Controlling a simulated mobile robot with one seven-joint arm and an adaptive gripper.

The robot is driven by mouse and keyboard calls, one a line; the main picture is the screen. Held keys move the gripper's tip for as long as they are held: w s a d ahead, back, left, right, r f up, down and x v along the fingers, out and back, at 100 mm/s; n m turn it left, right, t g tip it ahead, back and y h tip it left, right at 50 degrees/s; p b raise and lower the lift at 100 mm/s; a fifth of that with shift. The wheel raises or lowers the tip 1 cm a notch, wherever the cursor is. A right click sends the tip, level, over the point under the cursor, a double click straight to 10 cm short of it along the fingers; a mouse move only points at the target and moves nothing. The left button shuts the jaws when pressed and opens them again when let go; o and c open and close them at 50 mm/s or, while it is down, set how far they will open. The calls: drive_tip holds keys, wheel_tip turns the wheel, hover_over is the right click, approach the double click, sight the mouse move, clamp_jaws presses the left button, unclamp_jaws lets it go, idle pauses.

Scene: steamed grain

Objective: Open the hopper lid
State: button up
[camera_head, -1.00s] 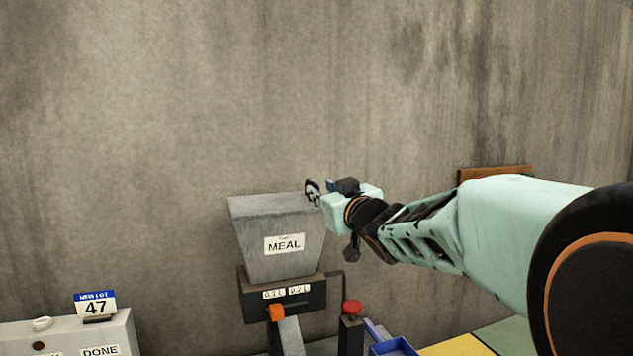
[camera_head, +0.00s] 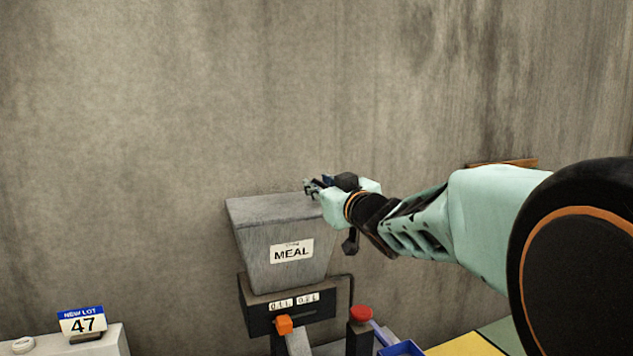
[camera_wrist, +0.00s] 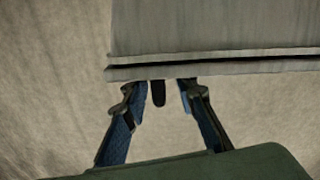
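The grey hopper (camera_head: 262,248) is labelled MEAL and tapers downward. Its flat lid (camera_head: 268,207) lies shut on top. My gripper (camera_head: 310,188) is at the lid's right edge in the head view. In the wrist view, the grey lid edge (camera_wrist: 215,68) with a dark seam crosses the upper part. My gripper (camera_wrist: 158,96) is open there, its two blue-sided fingers apart. A small dark tab (camera_wrist: 158,92) sticks out below the edge, between the fingers, with gaps on both sides.
Below the hopper are a black dispenser unit (camera_head: 287,306) with an orange part (camera_head: 284,324) and a red-topped post (camera_head: 361,316). A sign reading 47 (camera_head: 83,321) stands on a pale box at lower left. A blue tray (camera_head: 403,348) sits lower right. The wall is close behind.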

drive_tip(key=shift+w, duration=0.1)
clamp_jaws()
drive_tip(key=shift+r, duration=0.2)
idle(0.4)
